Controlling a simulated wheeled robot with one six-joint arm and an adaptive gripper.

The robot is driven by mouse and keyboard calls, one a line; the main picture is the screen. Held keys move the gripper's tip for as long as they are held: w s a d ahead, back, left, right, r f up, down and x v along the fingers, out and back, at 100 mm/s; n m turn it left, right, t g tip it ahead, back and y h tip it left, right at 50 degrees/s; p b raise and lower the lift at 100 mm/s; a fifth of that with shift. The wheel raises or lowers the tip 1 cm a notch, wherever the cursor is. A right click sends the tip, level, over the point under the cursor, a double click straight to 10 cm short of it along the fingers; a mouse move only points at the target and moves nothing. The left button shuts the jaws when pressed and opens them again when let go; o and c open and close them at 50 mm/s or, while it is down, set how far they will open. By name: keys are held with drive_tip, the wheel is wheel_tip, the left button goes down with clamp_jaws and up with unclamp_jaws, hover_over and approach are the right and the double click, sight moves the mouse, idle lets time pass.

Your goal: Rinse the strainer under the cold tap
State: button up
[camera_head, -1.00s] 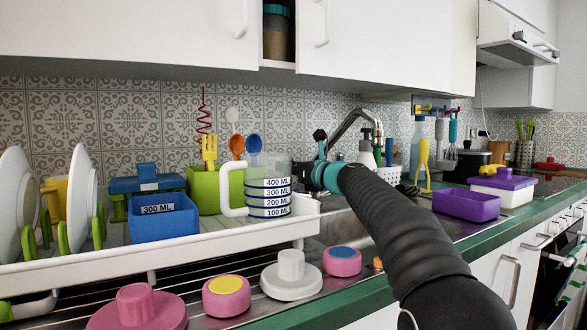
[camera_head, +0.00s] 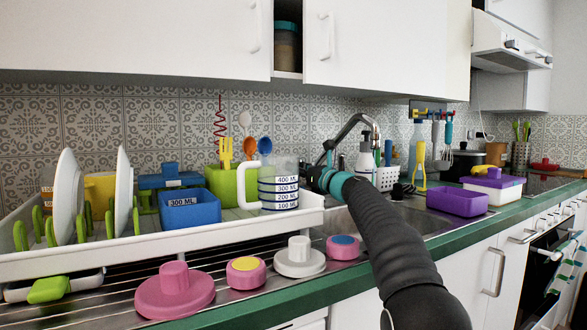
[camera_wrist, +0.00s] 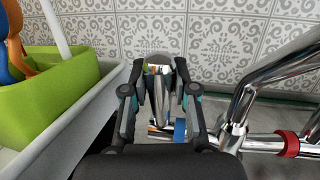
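My gripper (camera_wrist: 160,70) reaches to the back of the sink (camera_head: 402,217), beside the tap (camera_head: 359,122). In the wrist view its two fingers stand apart, on either side of a chrome tap part (camera_wrist: 161,95). I cannot tell whether the fingers touch the metal. A red ring (camera_wrist: 288,144) marks the hot side to the right. I cannot make out the strainer in either view.
A white dish rack (camera_head: 150,243) with plates, a blue box (camera_head: 188,210) and measuring cups (camera_head: 278,188) stands left of my arm. Pink and white lids (camera_head: 174,290) lie in front. A purple tub (camera_head: 457,201) stands right of the sink. Cabinets hang above.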

drive_tip(key=o, duration=0.5)
drive_tip(key=shift+w+d, duration=0.15)
drive_tip(key=shift+d, duration=0.1)
drive_tip(key=shift+c, duration=0.2)
drive_tip(key=shift+a, duration=0.3)
drive_tip(key=v, duration=1.2)
